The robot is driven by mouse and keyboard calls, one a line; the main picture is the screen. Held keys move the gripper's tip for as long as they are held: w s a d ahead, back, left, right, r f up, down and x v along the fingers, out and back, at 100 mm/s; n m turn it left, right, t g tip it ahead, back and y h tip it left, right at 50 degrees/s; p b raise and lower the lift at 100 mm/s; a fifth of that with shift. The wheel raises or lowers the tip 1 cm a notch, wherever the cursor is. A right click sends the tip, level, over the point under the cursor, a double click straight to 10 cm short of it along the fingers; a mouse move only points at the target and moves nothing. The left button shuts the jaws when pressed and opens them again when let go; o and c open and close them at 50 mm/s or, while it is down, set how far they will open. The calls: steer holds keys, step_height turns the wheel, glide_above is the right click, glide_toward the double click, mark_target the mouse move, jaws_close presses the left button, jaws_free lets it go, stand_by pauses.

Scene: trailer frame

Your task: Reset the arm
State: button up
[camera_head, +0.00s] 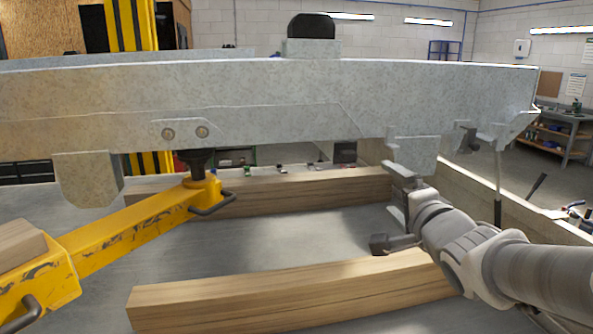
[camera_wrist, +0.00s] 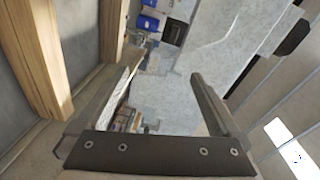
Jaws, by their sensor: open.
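My gripper (camera_head: 386,208) is in the head view, right of centre, at the end of my arm coming from the right. It is open and empty, its fingers spread one above the other. The upper finger is close below the bracket on the grey metal trailer frame (camera_head: 250,90); I cannot tell whether they touch. In the wrist view, my gripper (camera_wrist: 165,70) shows two dark fingers wide apart with nothing held. The mottled grey frame (camera_wrist: 220,60) fills the view beyond and to the right of the fingers.
A yellow jack (camera_head: 140,225) stands under the frame at left. Wooden beams lie below my gripper (camera_head: 290,295) and behind it (camera_head: 290,192). A low wall (camera_head: 460,190) runs along the right. The grey surface between the beams (camera_head: 270,240) is clear. A workbench (camera_head: 560,125) stands far right.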

steer(key=s+a+f+n+g, duration=0.1)
steer(key=s+f+n+g, duration=0.2)
steer(key=s, duration=0.4)
steer(key=s+a+f+n+g+h, duration=0.1)
steer(key=s+f+n+g, duration=0.3)
steer(key=s+n, duration=0.3)
steer(key=s+a+f+n+g, duration=0.2)
steer(key=s+f+n+g, duration=0.2)
steer(key=s, duration=0.5)
steer(key=shift+f+n, duration=0.3)
steer(key=shift+n, duration=0.1)
steer(key=shift+c, duration=0.3)
